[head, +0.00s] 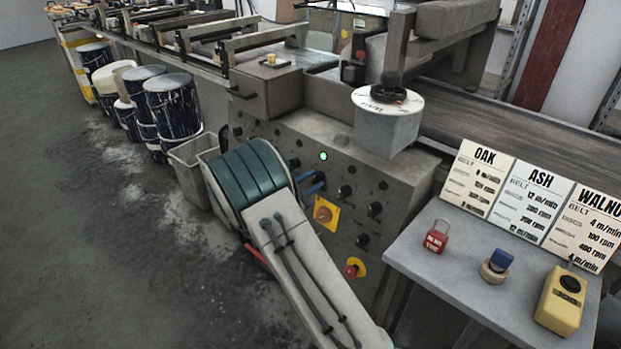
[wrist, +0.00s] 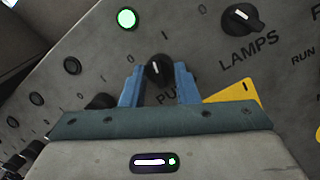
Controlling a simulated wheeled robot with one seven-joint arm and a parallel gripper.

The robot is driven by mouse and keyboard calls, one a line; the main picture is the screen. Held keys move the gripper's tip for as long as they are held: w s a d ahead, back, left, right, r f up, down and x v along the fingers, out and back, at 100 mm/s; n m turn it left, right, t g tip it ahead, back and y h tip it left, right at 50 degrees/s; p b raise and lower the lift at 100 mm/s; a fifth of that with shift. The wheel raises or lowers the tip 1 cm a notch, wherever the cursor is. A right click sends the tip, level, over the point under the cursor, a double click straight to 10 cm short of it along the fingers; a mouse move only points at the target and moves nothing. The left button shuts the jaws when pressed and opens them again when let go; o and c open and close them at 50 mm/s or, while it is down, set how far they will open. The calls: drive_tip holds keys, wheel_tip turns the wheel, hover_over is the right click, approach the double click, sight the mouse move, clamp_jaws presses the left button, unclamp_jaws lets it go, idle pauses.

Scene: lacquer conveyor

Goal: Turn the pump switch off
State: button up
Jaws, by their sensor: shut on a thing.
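The pump switch is a black rotary knob (wrist: 157,71) on the grey control panel, with partly hidden "PU" lettering below it in the wrist view. My gripper (wrist: 160,86) has its two blue fingers on either side of the knob and is shut on it. A light mark on the knob points roughly upward; I cannot tell exactly which of the 0 and I marks above it lines up. A green lamp (wrist: 126,18) above it is lit. In the head view my gripper (head: 313,186) is at the panel, and my arm hides much of it.
The lamps knob (wrist: 241,18) is up and right of my gripper. A yellow-plated switch (head: 325,213) sits just below it, and a red emergency button (head: 354,268) lower down. A side table (head: 455,285) with a red padlock (head: 437,237) stands at right.

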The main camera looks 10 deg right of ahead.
drive_tip(key=n+p, duration=0.1)
drive_tip(key=n, duration=0.1)
drive_tip(key=n+t+p, duration=0.1)
drive_tip(key=n+p, duration=0.1)
drive_tip(key=n, duration=0.1)
drive_tip(key=shift+s+r+n+y+p, duration=0.1)
drive_tip(key=shift+r+n+y+p, duration=0.1)
drive_tip(key=shift+n+y+p, duration=0.1)
drive_tip(key=shift+s+d+f+n+t+y+p, duration=0.1)
drive_tip(key=shift+n+t+y+p, duration=0.15)
drive_tip(key=shift+n+p, duration=0.85)
drive_tip(key=shift+f+n+t+y+p, duration=0.15)
drive_tip(key=shift+n+y+p, duration=0.4)
drive_tip(key=shift+n, duration=0.95)
drive_tip(key=o, duration=1)
drive_tip(key=shift+c, duration=0.2)
drive_tip(key=shift+r, duration=0.1)
drive_tip(key=v, duration=1.4)
